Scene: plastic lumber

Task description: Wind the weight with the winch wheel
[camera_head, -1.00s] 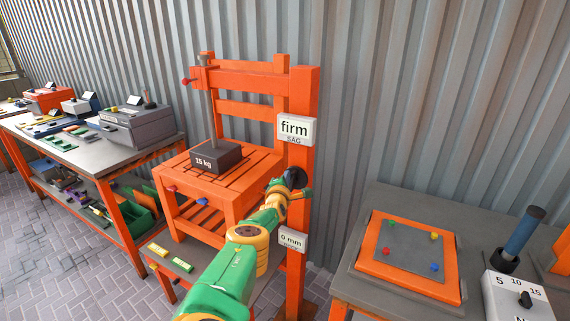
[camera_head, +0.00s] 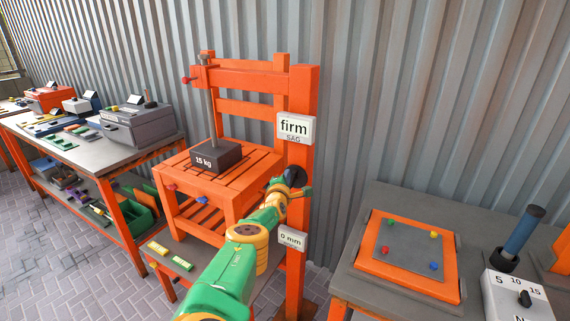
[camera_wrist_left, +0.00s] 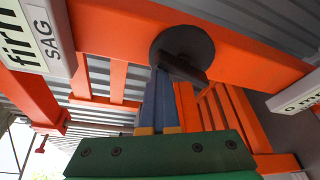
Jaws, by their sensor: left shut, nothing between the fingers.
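The winch wheel (camera_head: 295,176) is a dark disc on the orange post of the frame. In the left wrist view the wheel (camera_wrist_left: 187,42) has a dark grip bar (camera_wrist_left: 186,68) across its lower edge. My left gripper (camera_wrist_left: 163,75) is shut and empty, its blue fingertips right at the bar; I cannot tell whether they touch. In the head view the left gripper (camera_head: 300,188) is at the wheel, partly covering it. The black weight (camera_head: 216,156) marked 15 kg rests on the orange slatted seat (camera_head: 258,163), under a grey rod (camera_head: 213,110). My right gripper is not in view.
A "firm SAG" sign (camera_head: 295,128) and a "0 mm" sign (camera_head: 292,239) sit on the post above and below the wheel. A grey bench with an orange-framed panel (camera_head: 380,272) stands at the right. Another workbench (camera_head: 70,146) stands at the left.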

